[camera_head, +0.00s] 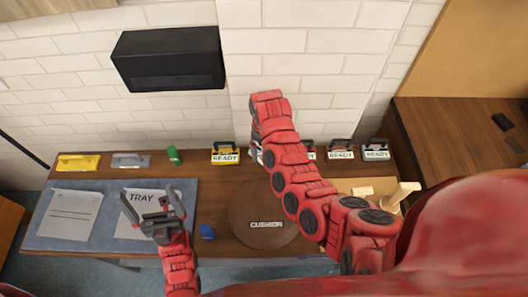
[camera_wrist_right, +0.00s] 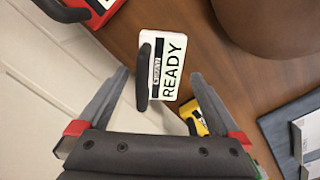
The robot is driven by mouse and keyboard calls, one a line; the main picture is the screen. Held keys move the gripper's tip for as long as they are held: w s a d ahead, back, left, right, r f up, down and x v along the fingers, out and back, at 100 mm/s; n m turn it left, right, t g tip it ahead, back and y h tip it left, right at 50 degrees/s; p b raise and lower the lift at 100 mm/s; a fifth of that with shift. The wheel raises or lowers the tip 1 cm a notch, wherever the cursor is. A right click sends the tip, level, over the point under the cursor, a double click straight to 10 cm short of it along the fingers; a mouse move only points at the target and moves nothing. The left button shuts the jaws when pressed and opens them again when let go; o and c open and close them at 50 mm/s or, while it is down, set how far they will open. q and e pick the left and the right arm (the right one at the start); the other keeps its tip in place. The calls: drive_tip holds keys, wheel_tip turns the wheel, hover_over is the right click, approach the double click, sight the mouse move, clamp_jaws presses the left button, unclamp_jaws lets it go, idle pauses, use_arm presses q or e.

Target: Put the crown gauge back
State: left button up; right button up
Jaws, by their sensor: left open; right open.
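I cannot tell which piece is the crown gauge; the small name labels are unreadable. In the right wrist view, a white block marked READY (camera_wrist_right: 176,60) with an upright black handle (camera_wrist_right: 148,72) stands on the wooden bench. My right gripper (camera_wrist_right: 160,80) is open, its fingers on either side of that handle, not visibly touching it. In the head view, the right arm hides most of this block and the gripper. My left gripper (camera_head: 151,200) is open and empty above the tray mat (camera_head: 95,238) at left. A round brown cushion (camera_head: 243,215) lies bare mid-bench.
A yellow tool (camera_head: 77,162), a grey tool (camera_head: 131,160) and a green cylinder (camera_head: 174,155) are at back left. A blue piece (camera_head: 207,232) lies beside the mat.

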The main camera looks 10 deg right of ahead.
wheel_tip(320, 180, up, 4)
drive_tip(key=shift+f+b, duration=0.2)
drive_tip(key=shift+b, duration=0.15)
drive_tip(key=shift+r+p, duration=1.15)
drive_tip(key=shift+r, duration=1.55)
drive_tip(key=shift+s+f, duration=0.15)
